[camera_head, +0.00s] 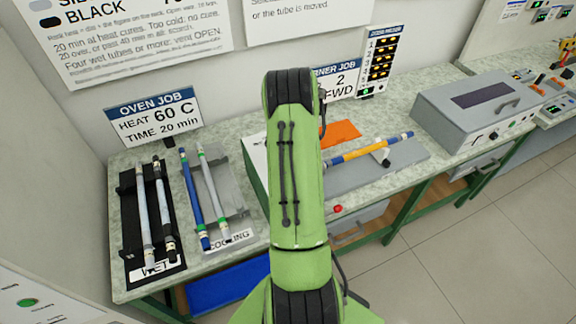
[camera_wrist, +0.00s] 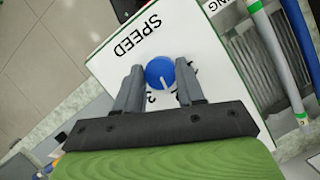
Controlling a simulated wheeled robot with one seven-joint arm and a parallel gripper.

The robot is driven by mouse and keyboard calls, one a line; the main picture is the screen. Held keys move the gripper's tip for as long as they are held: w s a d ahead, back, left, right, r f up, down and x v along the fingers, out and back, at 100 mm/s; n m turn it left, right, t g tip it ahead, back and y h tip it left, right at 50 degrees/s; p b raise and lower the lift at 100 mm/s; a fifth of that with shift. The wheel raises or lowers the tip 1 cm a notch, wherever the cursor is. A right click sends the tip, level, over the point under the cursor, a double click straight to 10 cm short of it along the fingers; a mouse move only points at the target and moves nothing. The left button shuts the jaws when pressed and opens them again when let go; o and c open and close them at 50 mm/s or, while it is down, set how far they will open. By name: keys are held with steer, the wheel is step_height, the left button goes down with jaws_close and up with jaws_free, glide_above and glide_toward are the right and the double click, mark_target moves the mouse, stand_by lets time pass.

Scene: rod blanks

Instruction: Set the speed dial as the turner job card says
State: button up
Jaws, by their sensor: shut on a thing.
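The blue speed dial (camera_wrist: 160,72) sits on a white panel (camera_wrist: 113,56) marked SPEED in the wrist view. My gripper (camera_wrist: 159,82) is shut on the dial, one finger on each side. The dial's white pointer line points down toward the gripper's palm, slightly right. A figure that looks like 3 shows beside it; other figures are hidden by the fingers. In the head view the turner job card (camera_head: 341,82) shows 2 and FWD, its left part hidden behind my arm. The dial and my gripper are hidden there by the arm.
The oven job card (camera_head: 153,118) stands at left. The wet rack (camera_head: 130,208) and cooling rack (camera_head: 232,184) hold rods. A blue-and-yellow rod (camera_head: 358,151) lies right of my arm, near an orange sheet (camera_head: 341,131). A grey box (camera_head: 475,112) stands at right.

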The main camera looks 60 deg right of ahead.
steer(key=shift+n+h, duration=0.3)
steer(key=shift+n, duration=0.7)
steer(key=o, duration=1)
steer(key=p+v, duration=0.1)
steer(key=v, duration=0.9)
steer(key=p+v, duration=0.1)
steer(key=v, duration=0.5)
steer(key=shift+w+a+f+p, duration=0.1)
steer(key=shift+w+f+p, duration=0.05)
steer(key=shift+w+p, duration=0.2)
